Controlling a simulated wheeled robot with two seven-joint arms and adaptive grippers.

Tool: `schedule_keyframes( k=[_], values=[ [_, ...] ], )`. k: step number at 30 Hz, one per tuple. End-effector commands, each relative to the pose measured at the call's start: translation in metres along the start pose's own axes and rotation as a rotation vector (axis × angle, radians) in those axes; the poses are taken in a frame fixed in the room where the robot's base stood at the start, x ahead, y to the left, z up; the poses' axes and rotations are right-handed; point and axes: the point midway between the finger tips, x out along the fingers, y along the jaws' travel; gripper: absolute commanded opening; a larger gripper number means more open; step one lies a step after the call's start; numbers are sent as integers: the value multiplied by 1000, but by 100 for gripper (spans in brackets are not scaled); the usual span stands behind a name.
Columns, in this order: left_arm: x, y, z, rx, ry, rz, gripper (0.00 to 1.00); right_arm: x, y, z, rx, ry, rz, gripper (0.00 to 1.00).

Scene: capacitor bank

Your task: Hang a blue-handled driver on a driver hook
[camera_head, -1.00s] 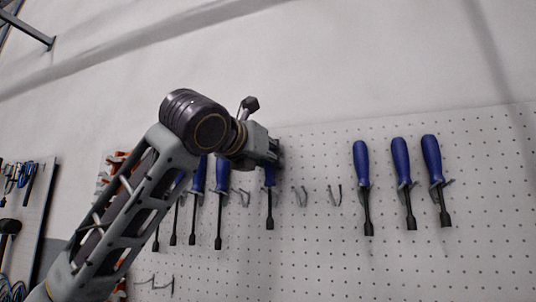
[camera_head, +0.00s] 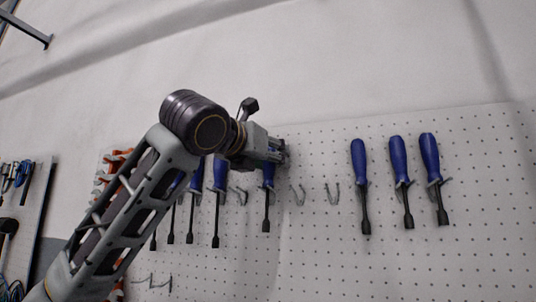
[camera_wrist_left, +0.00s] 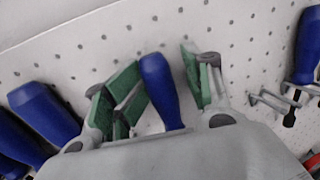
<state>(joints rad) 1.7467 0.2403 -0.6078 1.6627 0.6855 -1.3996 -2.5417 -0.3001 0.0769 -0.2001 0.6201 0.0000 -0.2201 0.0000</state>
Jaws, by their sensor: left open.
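My left gripper (camera_head: 277,152) is at the pegboard, over the top of a blue-handled driver (camera_head: 267,205) that hangs upright against the board. In the left wrist view the open green-padded fingers (camera_wrist_left: 160,82) stand on both sides of this driver's blue handle (camera_wrist_left: 158,88), with gaps visible. The gripper hides the handle's top in the head view. Empty driver hooks (camera_head: 299,195) and (camera_head: 333,193) are just right of this driver, and another empty hook (camera_head: 241,196) is to its left. My right gripper is not in view.
Several blue-handled drivers (camera_head: 401,170) hang to the right and several more (camera_head: 217,200) hang close on the left, partly behind my arm. Lower hooks (camera_head: 153,282) are empty. A second tool board (camera_head: 30,215) is at far left. The wall above the pegboard is clear.

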Motion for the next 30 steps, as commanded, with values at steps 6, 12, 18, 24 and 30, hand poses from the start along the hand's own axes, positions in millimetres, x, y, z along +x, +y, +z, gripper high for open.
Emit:
schedule_keyframes(
  k=[6, 12, 18, 24, 30],
  values=[
    [2, 1, -3, -1, 8, 1, 49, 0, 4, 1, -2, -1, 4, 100],
    [-3, 1, -2, -1, 4, 2, 49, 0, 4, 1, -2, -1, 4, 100],
    [-20, 1, 0, 0, 0, 0, 49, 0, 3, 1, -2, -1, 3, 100],
    [-47, 1, 1, 1, -3, 0, 49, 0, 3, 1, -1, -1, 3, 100],
    [-77, 1, 0, 1, -2, 2, 49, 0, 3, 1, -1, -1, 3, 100]
  ],
)
